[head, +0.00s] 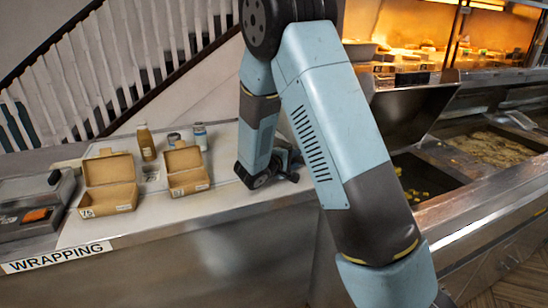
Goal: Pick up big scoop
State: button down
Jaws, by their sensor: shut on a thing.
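My gripper (286,160) is low over the white counter, partly hidden behind my own arm. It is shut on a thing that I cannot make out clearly. I cannot pick out the big scoop in the head view. My arm covers the middle of the picture, including the area just right of the gripper.
Two open cardboard boxes (108,198) (187,180) stand on the counter (225,195) left of the gripper. A sauce bottle (146,142) and small containers (199,135) stand behind them. A grey machine (35,203) is far left. Fryer bays (490,148) with food are right.

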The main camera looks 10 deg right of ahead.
dwell(0.4)
jog(key=shift+r, duration=0.55)
jog(key=s+a+r, duration=0.3)
jog(key=s+r, duration=0.9)
jog(key=s, duration=0.1)
jog(key=shift+s+a, duration=0.15)
jog(key=shift+s, duration=0.15)
jog(key=shift+f, duration=0.1)
